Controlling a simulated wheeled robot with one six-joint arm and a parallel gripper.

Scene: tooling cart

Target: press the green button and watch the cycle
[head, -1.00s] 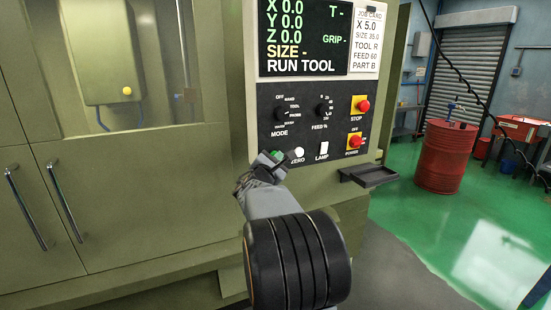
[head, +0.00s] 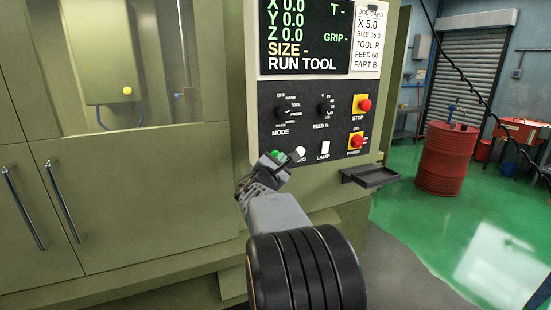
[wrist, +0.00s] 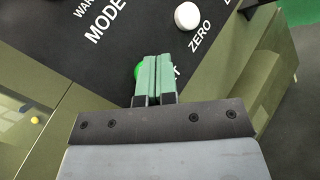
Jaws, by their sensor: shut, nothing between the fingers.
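The green button (wrist: 138,70) is mostly hidden behind my fingertips in the wrist view; only its left edge shows. In the head view a bit of it (head: 278,152) shows at the panel's lower left. My gripper (wrist: 154,58) is shut and empty, its two pale green fingers together in front of the button. It also shows in the head view (head: 274,158). I cannot tell whether the fingertips touch the button. The screen (head: 305,40) shows zeros for X, Y and Z and the words RUN TOOL.
The white ZERO button (wrist: 187,16) is close to the right of my fingers. The LAMP switch (head: 323,148), red POWER knob (head: 356,141) and STOP button (head: 364,105) are farther right. A small dark tray (head: 370,176) juts out below the panel.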

